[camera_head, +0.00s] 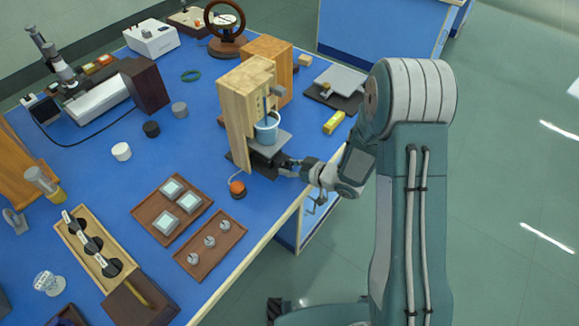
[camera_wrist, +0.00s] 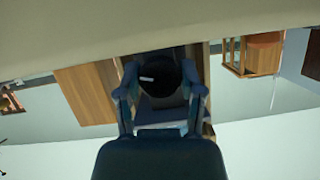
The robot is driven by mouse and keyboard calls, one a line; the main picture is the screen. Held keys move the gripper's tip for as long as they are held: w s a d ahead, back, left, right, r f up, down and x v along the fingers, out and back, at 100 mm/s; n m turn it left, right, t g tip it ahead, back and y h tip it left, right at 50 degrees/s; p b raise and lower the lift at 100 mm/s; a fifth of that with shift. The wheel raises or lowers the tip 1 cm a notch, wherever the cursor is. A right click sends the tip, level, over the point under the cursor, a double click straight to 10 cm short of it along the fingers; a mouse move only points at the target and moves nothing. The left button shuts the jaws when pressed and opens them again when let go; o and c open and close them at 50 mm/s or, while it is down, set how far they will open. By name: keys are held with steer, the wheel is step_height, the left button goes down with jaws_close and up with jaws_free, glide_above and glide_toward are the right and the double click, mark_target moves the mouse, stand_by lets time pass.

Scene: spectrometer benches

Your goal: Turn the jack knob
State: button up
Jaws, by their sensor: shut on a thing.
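The jack's grey top plate (camera_head: 283,139) shows at the front of a wooden stand (camera_head: 238,105) near the table's right edge. A light-blue cup (camera_head: 266,131) is on or just above the plate. The jack knob (camera_wrist: 162,76) is dark and round with a short white mark, and it sits between my fingers in the wrist view. My gripper (camera_head: 281,166) reaches in from the right, below the plate, and is shut on the knob. In the head view the knob is hidden by the gripper. The wrist view also shows the gripper (camera_wrist: 160,92), one finger on each side.
An orange-topped button (camera_head: 237,188) sits left of my gripper. Brown trays (camera_head: 209,249) with small weights stand nearer the front. A yellow block (camera_head: 333,122) and a second grey platform (camera_head: 340,79) lie to the right. The floor right of the table is clear.

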steer(key=n+t+h, duration=0.1)
steer(key=n, duration=0.2)
steer(key=shift+t, duration=0.3)
steer(key=shift+n+t+h, duration=0.6)
steer(key=shift+n+t, duration=0.3)
steer(key=shift+n, duration=0.5)
steer(key=o, duration=1.2)
steer(key=shift+a, duration=0.1)
steer(key=shift+s, duration=0.1)
steer(key=v, duration=0.7)
steer(key=shift+s, duration=0.15)
